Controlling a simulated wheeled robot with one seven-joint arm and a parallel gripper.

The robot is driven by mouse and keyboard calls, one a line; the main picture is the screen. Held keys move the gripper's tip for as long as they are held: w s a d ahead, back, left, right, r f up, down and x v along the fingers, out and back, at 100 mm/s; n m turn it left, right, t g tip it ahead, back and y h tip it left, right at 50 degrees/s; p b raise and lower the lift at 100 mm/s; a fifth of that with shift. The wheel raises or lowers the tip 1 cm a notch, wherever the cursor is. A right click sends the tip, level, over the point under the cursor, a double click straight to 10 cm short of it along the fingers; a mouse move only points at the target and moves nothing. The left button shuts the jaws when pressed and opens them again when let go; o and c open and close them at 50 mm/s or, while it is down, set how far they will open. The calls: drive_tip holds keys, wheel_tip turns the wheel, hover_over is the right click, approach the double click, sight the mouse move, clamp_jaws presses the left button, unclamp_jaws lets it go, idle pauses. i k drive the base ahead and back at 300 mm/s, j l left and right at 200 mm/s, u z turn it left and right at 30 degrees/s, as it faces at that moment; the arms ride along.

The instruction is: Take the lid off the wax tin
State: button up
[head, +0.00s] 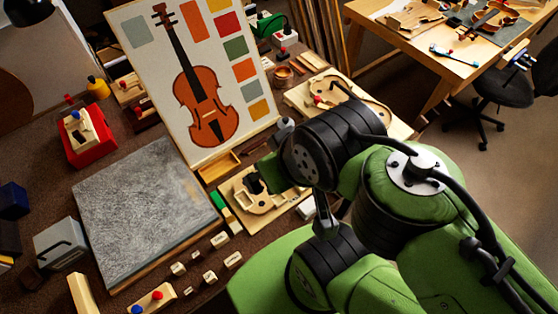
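I cannot pick out the wax tin or its lid for certain. A small round brownish container (283,73) stands on the bench to the right of the violin picture, and it is too small to tell whether it is a tin or has a lid on. My gripper (254,183) is mostly hidden by my green and black arm. Only dark parts of it show, over a pale wooden violin form (262,196) at the front right of the bench. I cannot see its fingers clearly or anything held in them.
A violin picture board (150,62) leans at the back. A grey slab (143,215) covers the bench's left middle. A red box (86,140), a grey box with a handle (60,243) and small wooden blocks (209,277) stand around it. Another table (455,40) is at the right.

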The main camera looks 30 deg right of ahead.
sight(285, 121)
drive_tip(key=k+l+u, duration=0.1)
drive_tip(key=l+u, duration=0.3)
drive_tip(key=k+l+u, duration=0.1)
drive_tip(key=u, duration=0.35)
drive_tip(key=k+l+u, duration=0.15)
drive_tip(key=l+u, duration=0.25)
drive_tip(key=k+u, duration=0.2)
drive_tip(key=u, duration=0.25)
drive_tip(key=i, duration=0.5)
drive_tip(key=l, duration=0.1)
